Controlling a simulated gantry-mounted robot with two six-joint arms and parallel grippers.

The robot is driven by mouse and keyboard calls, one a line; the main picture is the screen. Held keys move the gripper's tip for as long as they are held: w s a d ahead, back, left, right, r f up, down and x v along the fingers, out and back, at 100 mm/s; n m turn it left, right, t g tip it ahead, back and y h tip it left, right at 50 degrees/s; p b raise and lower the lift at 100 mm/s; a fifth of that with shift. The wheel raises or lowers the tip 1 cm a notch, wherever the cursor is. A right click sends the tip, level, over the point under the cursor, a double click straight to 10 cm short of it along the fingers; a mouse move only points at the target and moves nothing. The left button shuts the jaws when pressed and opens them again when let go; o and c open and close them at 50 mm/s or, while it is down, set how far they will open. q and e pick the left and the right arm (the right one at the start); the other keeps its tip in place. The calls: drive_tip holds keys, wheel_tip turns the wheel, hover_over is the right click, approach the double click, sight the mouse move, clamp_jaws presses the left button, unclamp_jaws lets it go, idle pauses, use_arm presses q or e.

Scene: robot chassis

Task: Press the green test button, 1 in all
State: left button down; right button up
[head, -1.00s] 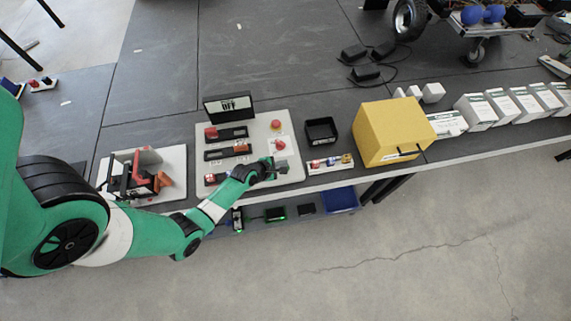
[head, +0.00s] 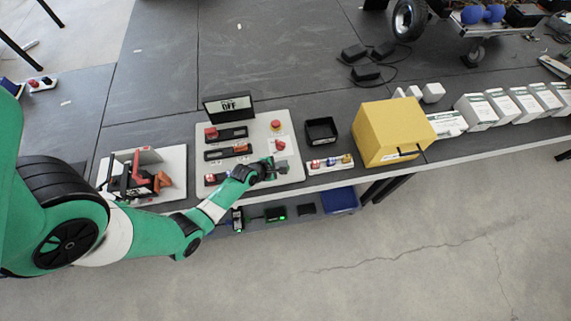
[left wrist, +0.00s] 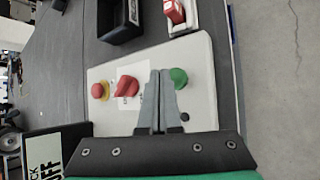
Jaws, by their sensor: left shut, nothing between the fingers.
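The green test button (left wrist: 179,77) is a round green cap on the pale panel, seen in the left wrist view. It is not clearly visible in the head view, where my left gripper is over that part of the panel. My left gripper (left wrist: 161,72) is shut and empty, its fingertips appearing beside the green button and just left of it in the wrist view. I cannot tell whether they touch it. The gripper also shows in the head view (head: 281,167), over the panel's front right part. My right gripper is in neither view.
The panel (head: 289,126) also carries a red knob (left wrist: 127,86) and a red mushroom button (left wrist: 99,90) on a yellow ring. An "OFF" display (head: 229,106) stands behind. A black tray (head: 321,131) and a small strip of coloured parts (head: 330,163) lie to the right.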

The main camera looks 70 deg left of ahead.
use_arm(q)
drive_tip(key=shift+f, duration=0.15)
idle(0.6)
drive_tip(key=shift+f, duration=0.3)
drive_tip(key=shift+f+b, duration=0.6)
drive_tip(key=shift+b, duration=0.15)
idle(0.5)
drive_tip(key=shift+r+p, duration=1)
drive_tip(key=shift+p, duration=0.1)
wheel_tip(320, 180, up, 5)
drive_tip(key=p, duration=0.5)
drive_tip(key=shift+r, duration=0.1)
